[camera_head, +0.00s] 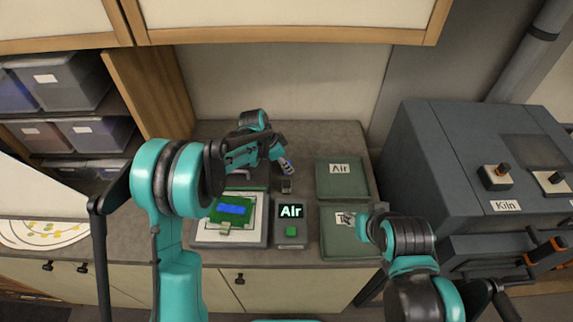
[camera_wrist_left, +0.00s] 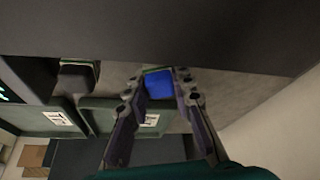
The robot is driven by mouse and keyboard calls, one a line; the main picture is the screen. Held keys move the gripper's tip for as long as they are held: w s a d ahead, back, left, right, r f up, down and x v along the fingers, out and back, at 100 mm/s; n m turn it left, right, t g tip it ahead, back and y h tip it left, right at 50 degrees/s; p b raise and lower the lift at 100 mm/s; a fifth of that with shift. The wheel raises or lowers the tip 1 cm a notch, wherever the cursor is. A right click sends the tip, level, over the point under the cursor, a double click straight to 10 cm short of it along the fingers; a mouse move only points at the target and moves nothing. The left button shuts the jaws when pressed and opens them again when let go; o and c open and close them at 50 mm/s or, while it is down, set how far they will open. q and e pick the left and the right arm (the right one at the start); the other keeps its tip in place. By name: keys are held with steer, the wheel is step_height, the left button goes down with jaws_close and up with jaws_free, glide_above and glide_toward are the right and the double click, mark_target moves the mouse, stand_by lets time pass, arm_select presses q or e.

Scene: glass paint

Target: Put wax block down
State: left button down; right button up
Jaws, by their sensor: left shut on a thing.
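My left gripper (camera_head: 284,163) reaches over the back middle of the worktop and points down to the right. It is shut on a small blue block, which I take to be the wax block (camera_head: 289,165). In the left wrist view the wax block (camera_wrist_left: 158,84) sits between the two fingertips (camera_wrist_left: 160,80). It appears to be above the worktop, but I cannot tell how far. My right arm comes in at the lower right, over the front green tray; its gripper is not discernible.
The green tray labelled Air (camera_head: 343,190) is right of the gripper, with another green tray (camera_head: 343,246) in front. A panel with green and blue pieces (camera_head: 257,235) lies left of a lit Air display (camera_head: 291,211). A kiln (camera_head: 430,160) stands at right.

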arm_select(q)
steer(key=shift+f, duration=0.15)
steer(key=c, duration=1.3)
jaws_free()
